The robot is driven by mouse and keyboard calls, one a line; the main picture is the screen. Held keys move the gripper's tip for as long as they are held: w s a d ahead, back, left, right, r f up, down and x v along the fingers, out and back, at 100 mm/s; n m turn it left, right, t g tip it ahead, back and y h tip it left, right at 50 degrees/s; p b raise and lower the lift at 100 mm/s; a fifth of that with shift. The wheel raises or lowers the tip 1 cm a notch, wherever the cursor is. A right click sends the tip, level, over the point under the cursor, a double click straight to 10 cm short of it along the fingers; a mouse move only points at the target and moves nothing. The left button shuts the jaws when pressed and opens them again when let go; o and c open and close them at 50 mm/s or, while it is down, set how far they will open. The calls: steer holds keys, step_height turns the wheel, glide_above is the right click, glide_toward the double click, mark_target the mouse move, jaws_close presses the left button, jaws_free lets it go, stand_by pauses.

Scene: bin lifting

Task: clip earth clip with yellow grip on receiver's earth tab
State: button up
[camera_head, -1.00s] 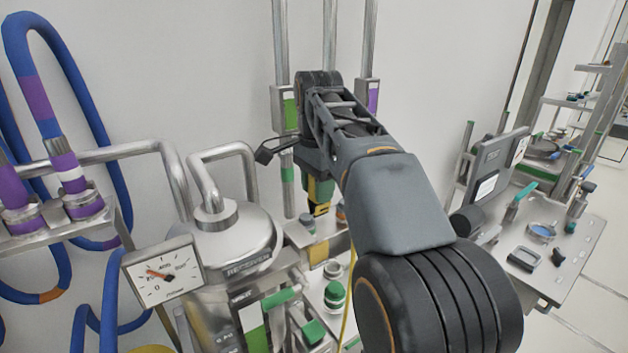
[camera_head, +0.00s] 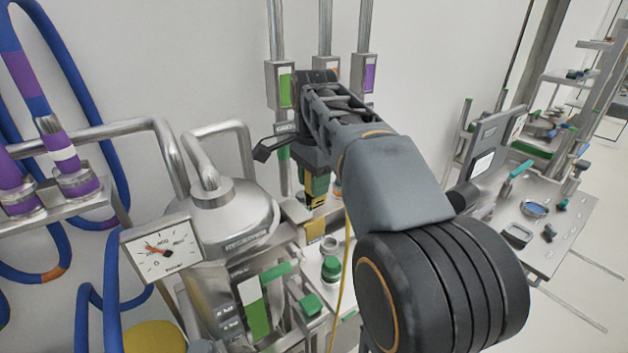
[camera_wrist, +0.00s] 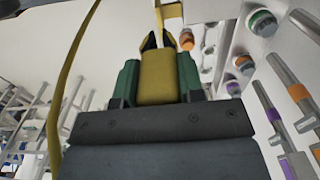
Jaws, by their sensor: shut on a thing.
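My gripper (camera_head: 316,186) points down beside the receiver (camera_head: 238,215), a rounded steel vessel. In the wrist view, its green-padded fingers (camera_wrist: 158,82) are shut on the yellow grip of the earth clip (camera_wrist: 157,68). The clip's dark jaws stick out past the fingertips, with a pale strip between them. In the head view, the clip (camera_head: 315,203) is small and partly hidden by the gripper. A dull yellow plate (camera_head: 316,230), possibly the earth tab, is just below it. I cannot tell whether the clip touches it. A yellow cable (camera_head: 347,262) hangs beside the clip.
A dial gauge (camera_head: 161,246) stands in front of the receiver. Green-capped fittings (camera_head: 331,269) are below the clip. Steel pipes with coloured tags (camera_head: 284,85) rise behind my gripper. Blue hoses (camera_head: 72,70) hang at left. A side bench (camera_head: 570,232) with tools is at right.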

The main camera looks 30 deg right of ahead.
mark_target(314, 208)
steer(key=shift+f, duration=0.1)
steer(key=shift+f+b, duration=1.1)
steer(key=shift+f, duration=0.35)
steer(key=shift+f, duration=0.15)
steer(key=shift+f+b, duration=0.8)
steer(key=shift+f, duration=0.15)
steer(key=shift+f+b, duration=0.6)
steer(key=shift+f, duration=0.5)
stand_by(0.5)
steer(key=o, duration=1.2)
steer(key=shift+c, duration=0.2)
steer(key=shift+r, duration=0.15)
step_height(314, 208, up, 14)
steer(key=shift+f+p, duration=0.2)
steer(key=shift+p, duration=0.6)
